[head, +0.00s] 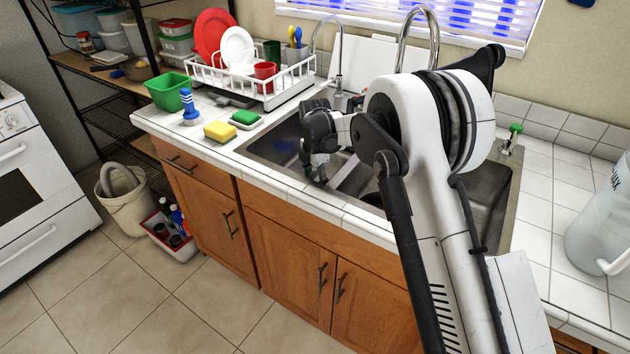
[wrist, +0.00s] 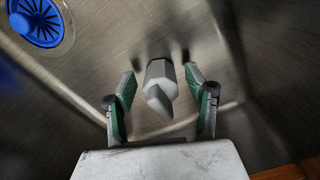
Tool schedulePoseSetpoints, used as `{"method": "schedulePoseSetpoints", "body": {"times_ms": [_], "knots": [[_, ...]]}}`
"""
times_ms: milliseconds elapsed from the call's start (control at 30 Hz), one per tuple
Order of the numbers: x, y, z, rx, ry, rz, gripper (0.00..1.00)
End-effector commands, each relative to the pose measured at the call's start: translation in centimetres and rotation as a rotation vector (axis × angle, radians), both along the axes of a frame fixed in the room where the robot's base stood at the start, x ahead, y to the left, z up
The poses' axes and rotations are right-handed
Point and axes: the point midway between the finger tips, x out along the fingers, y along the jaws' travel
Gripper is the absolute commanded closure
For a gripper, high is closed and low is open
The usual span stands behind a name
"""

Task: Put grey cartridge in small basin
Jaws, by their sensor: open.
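The grey cartridge (wrist: 160,88) is a small, light grey, faceted piece with a pointed end. In the wrist view it is over the metal sink floor, between the two fingers of my gripper (wrist: 160,76). The fingers are open, with a gap on each side of it. In the head view my gripper (head: 318,170) reaches down into the left sink compartment, and I cannot make out the cartridge there. The right sink compartment (head: 490,200) is partly hidden by my arm. Which compartment is the small basin is not certain from the pictures.
A blue drain strainer (wrist: 36,20) is in the sink. A divider (head: 356,180) separates the compartments. A faucet (head: 418,35) rises behind.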

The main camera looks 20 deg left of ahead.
Motion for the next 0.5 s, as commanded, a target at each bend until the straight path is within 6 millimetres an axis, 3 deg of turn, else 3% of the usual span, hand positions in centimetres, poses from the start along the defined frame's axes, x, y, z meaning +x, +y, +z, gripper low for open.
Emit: {"method": "schedulePoseSetpoints", "body": {"times_ms": [167,500], "knots": [[0.0,0.0,1.1,0.0,0.0,0.0,0.5],[0.0,0.0,7.7,0.0,0.0,0.0,0.5]]}}
